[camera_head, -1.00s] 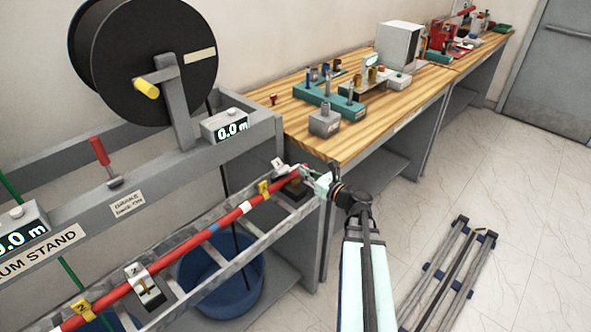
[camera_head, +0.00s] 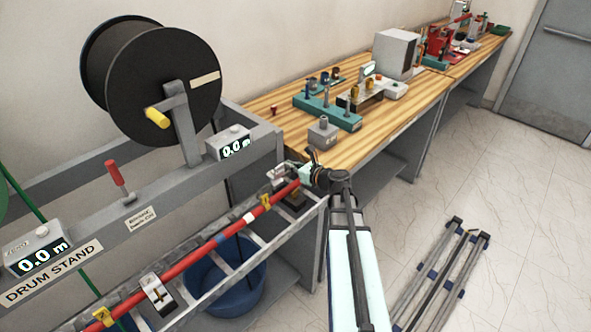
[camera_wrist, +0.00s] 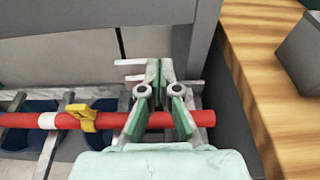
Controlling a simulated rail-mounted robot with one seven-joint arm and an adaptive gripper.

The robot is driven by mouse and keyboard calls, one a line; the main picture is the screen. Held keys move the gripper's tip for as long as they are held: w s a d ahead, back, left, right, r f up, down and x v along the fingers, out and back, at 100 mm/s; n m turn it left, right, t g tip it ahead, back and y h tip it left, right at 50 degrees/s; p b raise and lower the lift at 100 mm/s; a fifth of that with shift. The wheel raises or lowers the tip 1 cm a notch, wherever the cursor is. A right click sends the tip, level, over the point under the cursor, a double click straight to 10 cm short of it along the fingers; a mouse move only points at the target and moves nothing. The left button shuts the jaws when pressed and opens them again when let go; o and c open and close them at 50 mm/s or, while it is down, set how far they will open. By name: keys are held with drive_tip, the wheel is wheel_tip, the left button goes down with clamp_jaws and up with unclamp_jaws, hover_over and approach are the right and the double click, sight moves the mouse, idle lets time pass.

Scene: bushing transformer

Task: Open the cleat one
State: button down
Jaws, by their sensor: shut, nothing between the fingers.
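Cleat one (camera_head: 280,173) is at the upper right end of the red cable (camera_head: 210,241), on the ladder tray. A pale metal part stands up there. I cannot tell how far it is open. The wrist view shows pale metal bars (camera_wrist: 128,77) left of the fingertips; the rest of the cleat is mostly hidden behind them. My gripper (camera_head: 303,174) is at this end, above the cable. In the wrist view my gripper (camera_wrist: 160,72) is shut and empty, its fingers covering part of the cable (camera_wrist: 100,120).
A second cleat (camera_head: 157,292) sits lower left on the tray, with yellow tags (camera_head: 103,316) on the cable. The drum stand (camera_head: 130,215) flanks the tray on the left. The wooden bench (camera_head: 375,125) with fixtures lies beyond my gripper. A blue tub (camera_head: 222,280) is below.

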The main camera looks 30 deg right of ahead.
drive_tip(key=shift+w+a+r, duration=0.1)
drive_tip(key=shift+w+r, duration=0.05)
drive_tip(key=shift+w, duration=0.25)
drive_tip(key=shift+s, duration=0.1)
idle(0.3)
